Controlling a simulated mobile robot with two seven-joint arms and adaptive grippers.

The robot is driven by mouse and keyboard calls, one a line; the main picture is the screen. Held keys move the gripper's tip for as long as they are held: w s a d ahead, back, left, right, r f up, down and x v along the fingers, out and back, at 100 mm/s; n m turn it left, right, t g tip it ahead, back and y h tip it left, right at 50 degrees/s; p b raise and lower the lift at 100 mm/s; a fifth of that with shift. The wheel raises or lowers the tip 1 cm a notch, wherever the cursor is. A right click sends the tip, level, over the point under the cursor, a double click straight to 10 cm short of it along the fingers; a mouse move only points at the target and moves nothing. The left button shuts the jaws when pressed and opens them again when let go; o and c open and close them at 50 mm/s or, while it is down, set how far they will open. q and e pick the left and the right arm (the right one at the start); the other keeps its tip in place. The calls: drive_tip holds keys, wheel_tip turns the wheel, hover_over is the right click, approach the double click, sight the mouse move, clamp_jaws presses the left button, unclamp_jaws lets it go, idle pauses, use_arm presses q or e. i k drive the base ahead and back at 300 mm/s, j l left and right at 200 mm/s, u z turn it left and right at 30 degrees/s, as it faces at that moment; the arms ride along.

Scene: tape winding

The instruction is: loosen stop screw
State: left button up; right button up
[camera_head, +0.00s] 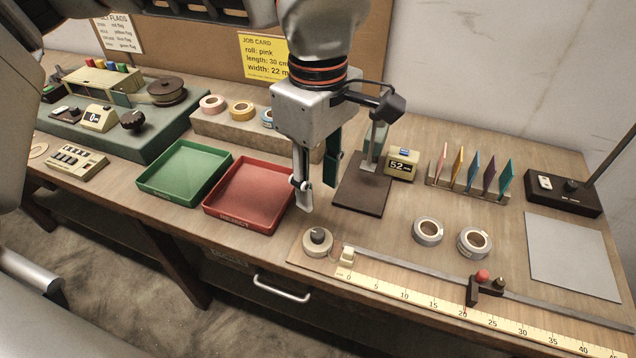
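A dark stop (484,291) sits on the metal rail (420,268) of the measuring fixture, near the 20 mark. It carries a red knob (482,276) and a smaller dark knob (499,284); I cannot tell for certain which is the stop screw. My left gripper (318,190) hangs from above, to the left of the stop and well apart from it. Its two fingers are spread with nothing between them, over the table between the red tray and a dark stand. My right gripper is not in view.
A red tray (211,206) and a green tray (142,187) lie to the left. A dark-based stand (360,209) and a "52" display (400,166) are just right of my gripper. Two tape rolls (428,222) (474,231) lie behind the rail. A scale (395,301) runs along the front.

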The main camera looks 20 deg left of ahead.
sight(500, 282)
drive_tip(key=k, duration=1)
